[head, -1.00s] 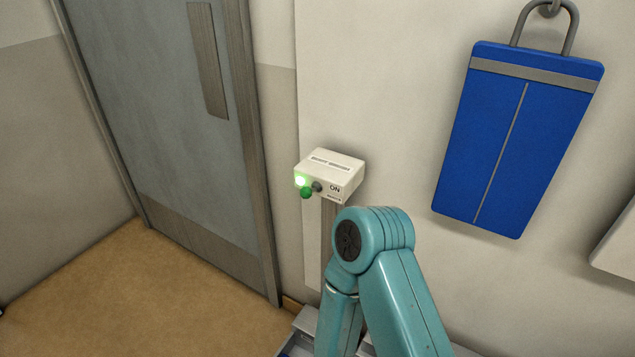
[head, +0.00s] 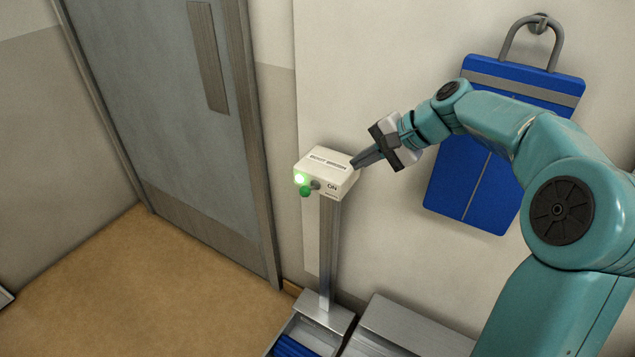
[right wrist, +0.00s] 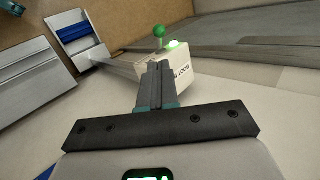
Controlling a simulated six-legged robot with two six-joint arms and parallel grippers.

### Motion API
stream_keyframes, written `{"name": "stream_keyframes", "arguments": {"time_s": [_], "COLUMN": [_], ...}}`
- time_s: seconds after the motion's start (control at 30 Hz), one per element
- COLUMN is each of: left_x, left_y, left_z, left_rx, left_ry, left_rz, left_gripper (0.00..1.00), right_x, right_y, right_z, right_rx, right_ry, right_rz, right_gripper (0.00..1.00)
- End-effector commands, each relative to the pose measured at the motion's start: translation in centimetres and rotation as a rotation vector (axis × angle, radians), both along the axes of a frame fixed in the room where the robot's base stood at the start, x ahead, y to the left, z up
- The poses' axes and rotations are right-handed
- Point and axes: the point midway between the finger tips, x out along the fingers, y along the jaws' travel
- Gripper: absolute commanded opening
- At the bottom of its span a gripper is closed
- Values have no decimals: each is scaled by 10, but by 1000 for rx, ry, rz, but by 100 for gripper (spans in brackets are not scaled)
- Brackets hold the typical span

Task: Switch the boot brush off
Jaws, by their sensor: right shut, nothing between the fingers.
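The boot brush's control box (head: 329,173) is white, with a lit green lamp (head: 300,179), a green-knobbed lever (head: 306,190) and the word ON on its front. It tops a grey post (head: 328,250) rising from the boot brush base (head: 312,331), where blue bristles show. My right gripper (head: 357,162) is shut and empty, its tips close to the box's right side; I cannot tell whether they touch. In the right wrist view the shut fingers (right wrist: 155,75) overlap the box (right wrist: 180,72), with the green knob (right wrist: 159,31) beyond them. My left gripper is not in view.
A blue hanging bag (head: 465,180) is on the wall behind my right arm. A grey metal bench (head: 410,330) stands right of the base. A grey door (head: 160,110) is at the left. The tan floor (head: 150,290) before it is clear.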

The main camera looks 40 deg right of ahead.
Motion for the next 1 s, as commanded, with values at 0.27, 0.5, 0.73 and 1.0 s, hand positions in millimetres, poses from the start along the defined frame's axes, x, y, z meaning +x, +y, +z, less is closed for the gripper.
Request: {"name": "stream_keyframes", "arguments": {"time_s": [0.27,0.5,0.73,1.0], "left_x": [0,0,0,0], "left_y": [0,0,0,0], "left_z": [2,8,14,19], "left_rx": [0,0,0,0], "left_ry": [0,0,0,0], "left_rz": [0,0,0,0], "left_gripper": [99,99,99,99], "right_x": [8,37,65,83], "right_y": [5,24,41,51], "right_z": [-10,-44,-77,-98], "right_rx": [2,2,0,-1], "right_ry": [3,5,5,3], "right_rz": [3,6,4,2], "right_gripper": [0,0,0,0]}}
